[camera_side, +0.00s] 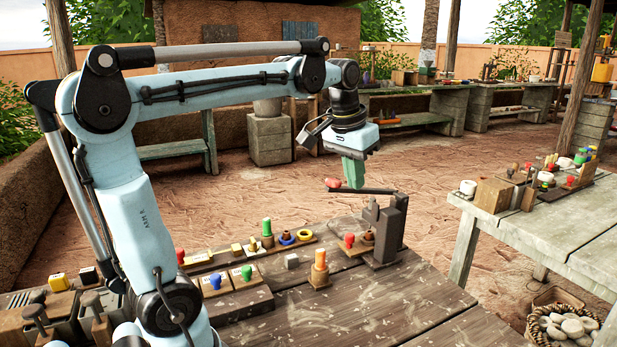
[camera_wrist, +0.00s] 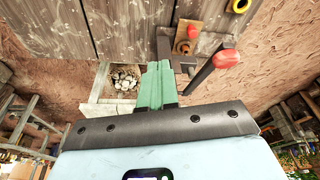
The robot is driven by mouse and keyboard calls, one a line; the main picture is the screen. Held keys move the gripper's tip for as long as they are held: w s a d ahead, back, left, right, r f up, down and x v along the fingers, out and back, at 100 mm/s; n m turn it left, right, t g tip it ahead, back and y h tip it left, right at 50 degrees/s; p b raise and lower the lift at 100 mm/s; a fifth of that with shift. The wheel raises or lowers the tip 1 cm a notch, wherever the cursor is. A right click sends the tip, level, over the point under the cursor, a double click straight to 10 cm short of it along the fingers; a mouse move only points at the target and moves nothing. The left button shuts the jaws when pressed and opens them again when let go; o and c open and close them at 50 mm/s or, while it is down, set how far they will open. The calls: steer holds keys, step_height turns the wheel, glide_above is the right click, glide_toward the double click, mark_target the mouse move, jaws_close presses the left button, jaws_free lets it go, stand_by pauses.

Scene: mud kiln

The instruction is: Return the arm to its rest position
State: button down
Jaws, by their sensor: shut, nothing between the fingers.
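My arm stretches from the left over the wooden table (camera_side: 365,312). My gripper (camera_side: 353,184) hangs at its end, above the table's far edge, with its green fingers pointing down. The fingers are shut with nothing between them; they also show pressed together in the wrist view (camera_wrist: 154,75). A dark lever (camera_side: 365,190) with a red knob (camera_side: 333,184) on a post stands right by the fingers. In the wrist view the red knob (camera_wrist: 226,58) lies to the right of the fingers, apart from them.
A second table (camera_side: 560,225) with objects stands at right. A basket of stones (camera_side: 563,325) sits below. The table's front right is clear.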

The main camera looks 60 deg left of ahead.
steer(key=s+d+f+m+t, duration=0.3)
steer(key=s+d+f, duration=0.4)
steer(key=d+f, duration=0.3)
steer(key=shift+s+d+f+t+h, duration=0.15)
steer(key=shift+d+f+t+h, duration=0.25)
steer(key=shift+d+t, duration=0.25)
steer(key=shift+r, duration=0.1)
step_height(320, 180, up, 16)
steer(key=n+g, duration=0.6)
steer(key=g, duration=0.1)
glide_above(334, 180)
steer(key=shift+f, duration=3.1)
steer(key=shift+f, duration=0.1)
